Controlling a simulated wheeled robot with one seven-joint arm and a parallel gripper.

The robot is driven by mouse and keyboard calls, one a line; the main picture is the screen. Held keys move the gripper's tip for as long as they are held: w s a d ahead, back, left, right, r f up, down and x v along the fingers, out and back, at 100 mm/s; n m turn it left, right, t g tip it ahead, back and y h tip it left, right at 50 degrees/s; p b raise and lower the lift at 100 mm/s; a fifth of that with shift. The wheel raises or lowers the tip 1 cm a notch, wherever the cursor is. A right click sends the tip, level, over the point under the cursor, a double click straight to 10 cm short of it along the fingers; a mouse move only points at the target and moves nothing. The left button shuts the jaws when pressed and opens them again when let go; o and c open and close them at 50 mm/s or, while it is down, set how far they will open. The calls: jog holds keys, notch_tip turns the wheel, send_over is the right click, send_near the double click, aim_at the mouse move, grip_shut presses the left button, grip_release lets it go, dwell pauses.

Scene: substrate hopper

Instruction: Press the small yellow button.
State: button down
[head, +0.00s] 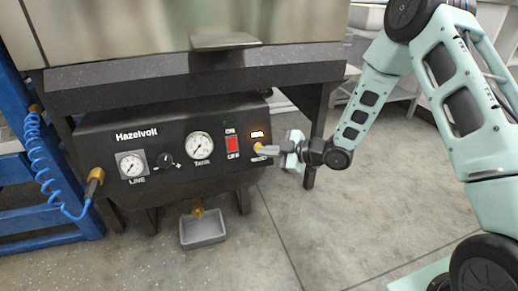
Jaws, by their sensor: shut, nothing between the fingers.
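The fingertips partly cover the button. I cannot tell whether they touch it or whether it is pressed in.
A red rocker switch (232,145) sits just left of the button, with the TANK gauge (199,146) further left. A black knob (165,159) and the LINE gauge (131,165) follow. A grey tray (203,231) is below.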

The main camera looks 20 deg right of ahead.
jog(key=shift+w, duration=0.1)
jog(key=shift+w+f, duration=0.15)
jog(key=shift+w, duration=0.1)
jog(key=shift+w+f, duration=0.1)
jog(key=shift+w, duration=0.3)
dwell(0.7)
jog(key=shift+s, duration=0.1)
jog(key=shift+s+r+p, duration=0.25)
jog(key=shift+s+p, duration=0.1)
jog(key=shift+s, duration=0.35)
jog(key=shift+s+r+p, duration=0.2)
jog(key=shift+s+r, duration=0.05)
jog(key=shift+s, duration=0.55)
jog(key=shift+s+r+p, duration=0.25)
jog(key=shift+s+r, duration=0.05)
jog(key=shift+s, duration=0.45)
jog(key=shift+s+r+p, duration=0.2)
jog(key=shift+s+r, duration=0.05)
jog(key=shift+s, duration=0.55)
